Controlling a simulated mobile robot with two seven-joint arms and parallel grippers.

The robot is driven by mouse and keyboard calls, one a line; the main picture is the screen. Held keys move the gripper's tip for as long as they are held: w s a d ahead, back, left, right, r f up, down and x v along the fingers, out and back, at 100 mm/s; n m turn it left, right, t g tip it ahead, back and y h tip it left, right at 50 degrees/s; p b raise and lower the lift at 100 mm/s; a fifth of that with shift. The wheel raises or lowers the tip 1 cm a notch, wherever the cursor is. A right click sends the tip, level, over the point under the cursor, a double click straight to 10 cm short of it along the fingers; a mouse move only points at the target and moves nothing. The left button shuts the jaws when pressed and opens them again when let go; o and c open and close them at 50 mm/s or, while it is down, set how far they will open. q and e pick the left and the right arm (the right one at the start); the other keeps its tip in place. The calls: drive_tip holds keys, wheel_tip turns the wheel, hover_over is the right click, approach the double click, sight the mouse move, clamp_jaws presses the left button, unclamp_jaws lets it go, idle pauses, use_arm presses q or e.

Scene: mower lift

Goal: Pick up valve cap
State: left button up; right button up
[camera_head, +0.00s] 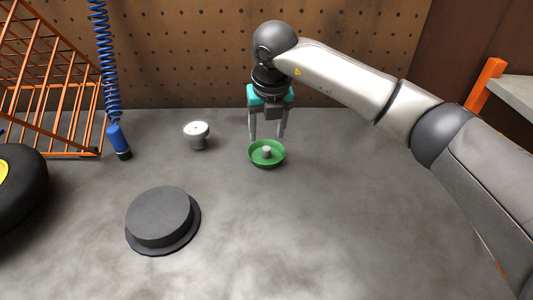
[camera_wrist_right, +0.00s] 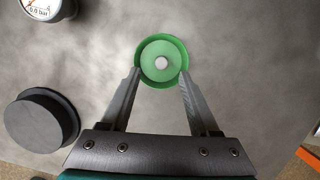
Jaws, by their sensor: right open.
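The valve cap (camera_head: 266,152) is a small, light grey piece inside a round green dish (camera_head: 278,160) on the grey surface. In the right wrist view the cap (camera_wrist_right: 162,63) shows near the middle of the green dish (camera_wrist_right: 178,48). My right gripper (camera_head: 267,137) points down above the dish, its fingers open and empty. In the right wrist view its fingertips (camera_wrist_right: 159,70) overlap the left and right sides of the dish in the picture, with the cap between them. I cannot tell the exact height above the cap. My left gripper is not in view.
A dark round block (camera_head: 160,215) stands at the front left. A white gauge (camera_head: 196,131) is left of the dish. A blue coiled hose (camera_head: 110,75) hangs near an orange rack (camera_head: 45,80). A black tyre (camera_head: 20,190) is at far left. The surface right of the dish is clear.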

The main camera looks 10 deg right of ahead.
sight(267, 148)
drive_tip(key=shift+b+x, duration=0.7)
drive_tip(key=shift+x, duration=1.4)
drive_tip(key=shift+d+f, duration=0.15)
drive_tip(key=shift+f, duration=0.65)
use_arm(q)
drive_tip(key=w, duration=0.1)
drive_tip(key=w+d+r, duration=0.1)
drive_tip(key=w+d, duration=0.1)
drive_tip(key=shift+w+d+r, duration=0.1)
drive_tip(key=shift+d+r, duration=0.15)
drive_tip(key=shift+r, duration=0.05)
use_arm(e)
clamp_jaws()
